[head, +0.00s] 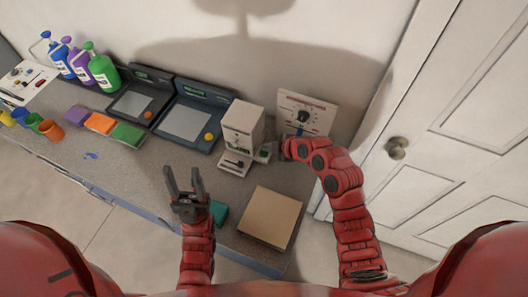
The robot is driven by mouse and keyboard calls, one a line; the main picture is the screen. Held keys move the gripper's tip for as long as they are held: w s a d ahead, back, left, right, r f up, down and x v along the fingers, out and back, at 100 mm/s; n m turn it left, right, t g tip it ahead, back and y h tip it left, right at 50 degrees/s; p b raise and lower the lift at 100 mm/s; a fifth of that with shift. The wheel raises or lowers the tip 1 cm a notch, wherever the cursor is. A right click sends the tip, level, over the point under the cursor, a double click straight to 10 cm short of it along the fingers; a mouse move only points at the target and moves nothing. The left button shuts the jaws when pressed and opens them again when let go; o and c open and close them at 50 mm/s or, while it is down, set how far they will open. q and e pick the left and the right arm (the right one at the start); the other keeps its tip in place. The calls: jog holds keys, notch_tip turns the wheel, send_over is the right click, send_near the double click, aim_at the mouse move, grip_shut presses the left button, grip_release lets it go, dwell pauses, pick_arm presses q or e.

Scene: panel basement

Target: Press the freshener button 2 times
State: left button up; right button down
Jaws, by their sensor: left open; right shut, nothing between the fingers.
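A white box-shaped device (241,125) stands on the grey counter, with a low base showing small dark parts at its front. It may be the freshener, but I cannot make out a label or which part is its button. My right gripper (270,151) is shut and empty, close to the right side of this device. Whether it touches the device I cannot tell. My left gripper (184,184) is open and empty, its fingers pointing up in the picture, over the counter to the front left of the device.
A white dial panel (306,113) stands behind my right arm. A brown box (270,217) and a teal item (218,213) are at the counter's near end. Two dark consoles (187,119), (139,102) and several bottles (102,70) stand left. A white door (455,130) is right.

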aim_at(267, 154)
jog(key=shift+f+b, duration=0.4)
jog(key=shift+b, duration=0.3)
jog(key=shift+f+b, duration=0.45)
jog(key=shift+b, duration=0.25)
dwell(0.5)
jog(key=shift+r, duration=0.95)
jog(key=shift+r, duration=0.1)
jog(key=shift+r, duration=2.4)
jog(key=shift+p, duration=0.35)
